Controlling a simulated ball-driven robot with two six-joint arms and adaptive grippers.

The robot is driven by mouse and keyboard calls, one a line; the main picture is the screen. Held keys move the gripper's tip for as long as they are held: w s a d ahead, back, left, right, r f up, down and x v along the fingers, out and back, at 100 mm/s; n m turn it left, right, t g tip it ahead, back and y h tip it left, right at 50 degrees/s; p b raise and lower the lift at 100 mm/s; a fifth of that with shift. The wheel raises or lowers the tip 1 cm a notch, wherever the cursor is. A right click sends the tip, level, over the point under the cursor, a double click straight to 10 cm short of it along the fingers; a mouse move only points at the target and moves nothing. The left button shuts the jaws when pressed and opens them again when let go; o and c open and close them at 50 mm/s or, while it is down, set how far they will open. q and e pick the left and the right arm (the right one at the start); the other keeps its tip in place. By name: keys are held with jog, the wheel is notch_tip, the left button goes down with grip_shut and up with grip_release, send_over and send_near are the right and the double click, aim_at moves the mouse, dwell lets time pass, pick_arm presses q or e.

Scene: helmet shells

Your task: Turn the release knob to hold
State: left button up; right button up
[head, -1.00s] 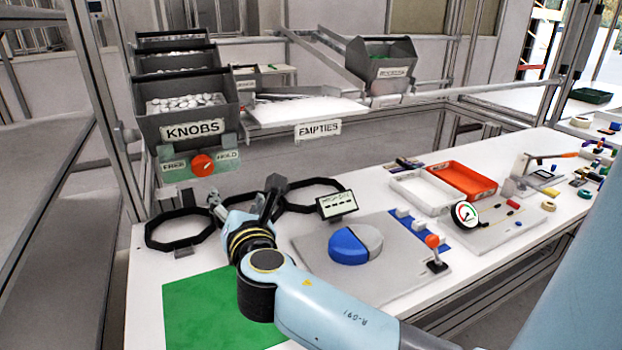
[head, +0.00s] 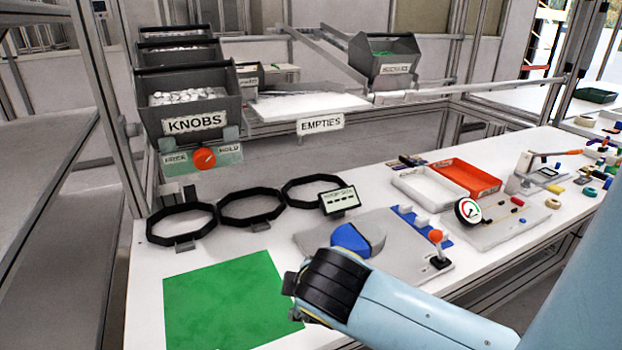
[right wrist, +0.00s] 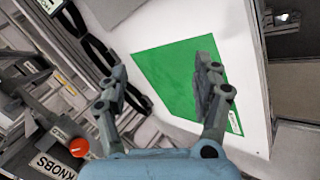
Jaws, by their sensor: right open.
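The release knob (head: 204,158) is round and orange-red. It sits on a pale green plate (head: 230,155) below the KNOBS bin, between the labels FREE at left and HOLD at right. Its pointing direction is too small to tell. The knob also shows at the lower left of the right wrist view (right wrist: 78,147). My right gripper (right wrist: 161,75) is open and empty, with the green mat behind its fingers. In the head view my right wrist is low over the table's front, well apart from the knob, and mostly hides the fingers. My left gripper is not in view.
The KNOBS bin (head: 190,118) holds several pale pieces. Black octagonal rings (head: 250,222) line the table's back edge beside a small display (head: 339,201). A blue-and-grey shell (head: 350,238) is partly hidden by my arm.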

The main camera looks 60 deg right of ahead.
jog(key=shift+s+a+f+m+g+y, duration=0.15)
jog(key=shift+s+a+f+m+y, duration=0.1)
jog(key=shift+s+a+f+m, duration=0.2)
jog(key=shift+s+a+f+m+g+y, duration=0.15)
jog(key=shift+s+a+f+m+y, duration=0.15)
jog(key=shift+s, duration=0.25)
